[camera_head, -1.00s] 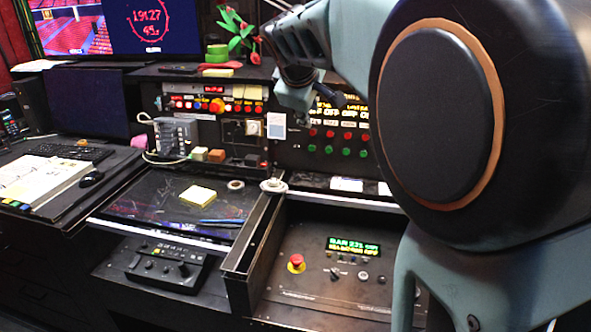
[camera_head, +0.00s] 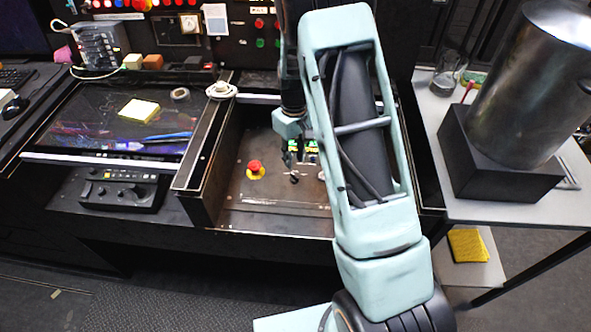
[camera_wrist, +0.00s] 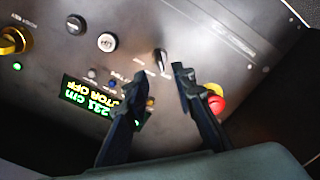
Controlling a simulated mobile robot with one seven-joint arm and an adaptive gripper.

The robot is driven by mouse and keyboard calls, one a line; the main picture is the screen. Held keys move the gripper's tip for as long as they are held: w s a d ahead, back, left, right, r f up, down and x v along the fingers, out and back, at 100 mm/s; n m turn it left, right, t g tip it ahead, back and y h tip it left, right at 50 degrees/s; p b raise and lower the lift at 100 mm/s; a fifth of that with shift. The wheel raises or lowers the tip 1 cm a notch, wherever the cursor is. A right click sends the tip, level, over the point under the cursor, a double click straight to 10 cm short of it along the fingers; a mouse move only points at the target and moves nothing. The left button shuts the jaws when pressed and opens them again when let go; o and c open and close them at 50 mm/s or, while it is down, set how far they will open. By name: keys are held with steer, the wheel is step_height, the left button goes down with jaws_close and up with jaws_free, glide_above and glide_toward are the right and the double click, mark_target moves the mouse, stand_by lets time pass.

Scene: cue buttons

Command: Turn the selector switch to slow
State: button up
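The selector switch is a small black knob on the panel, seen in the wrist view (camera_wrist: 160,61) and in the head view (camera_head: 294,178). My gripper (camera_wrist: 160,80) is open and empty, its two dark fingers pointing at the panel. In the wrist view the knob lies just beyond the gap between the fingertips; contact cannot be told. In the head view my gripper (camera_head: 300,160) is over the panel, partly hidden by my arm. The green-lit display (camera_wrist: 92,97) is upside down in the wrist view, partly behind one finger, and its lower line ends in "OFF".
A red emergency button (camera_head: 255,168) on a yellow base sits left of the knob in the head view; it is close behind one finger in the wrist view (camera_wrist: 216,103). A raised side wall (camera_head: 206,160) bounds the panel. A metal pot (camera_head: 525,85) stands right.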

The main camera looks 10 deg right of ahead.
mark_target(294, 175)
step_height(294, 175, down, 7)
steer(key=shift+w+f, duration=0.1)
steer(key=shift+f, duration=0.1)
steer(key=shift+c, duration=0.3)
jaws_close()
